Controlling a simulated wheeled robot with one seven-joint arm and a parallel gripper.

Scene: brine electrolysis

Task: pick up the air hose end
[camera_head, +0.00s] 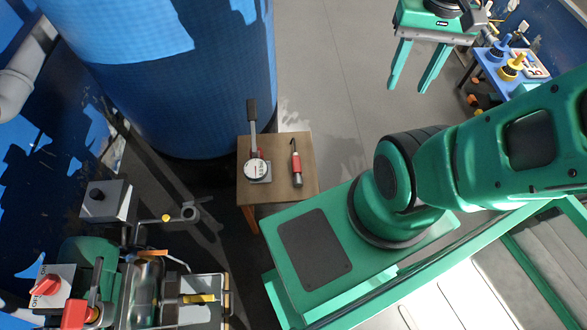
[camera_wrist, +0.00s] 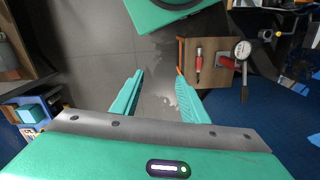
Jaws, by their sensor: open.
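No piece is plainly marked as the air hose end. A short red-and-silver fitting with a thin dark tip (camera_head: 296,168) lies on a small wooden table (camera_head: 278,140); it may be the hose end, but I cannot tell. It also shows in the wrist view (camera_wrist: 199,64). A round dial gauge with a dark handle (camera_head: 257,169) lies beside it on the same table, and it also shows in the wrist view (camera_wrist: 242,50). My gripper (camera_head: 408,90) is open and empty over the grey floor, apart from the table. Its two green fingers show in the wrist view (camera_wrist: 160,74).
A large blue cylindrical tank (camera_head: 170,70) stands behind the table. Piping and equipment with a red knob (camera_head: 47,285) fill the lower left. A blue table with several small items (camera_head: 510,68) stands at the upper right. The grey floor (camera_head: 325,70) between is clear.

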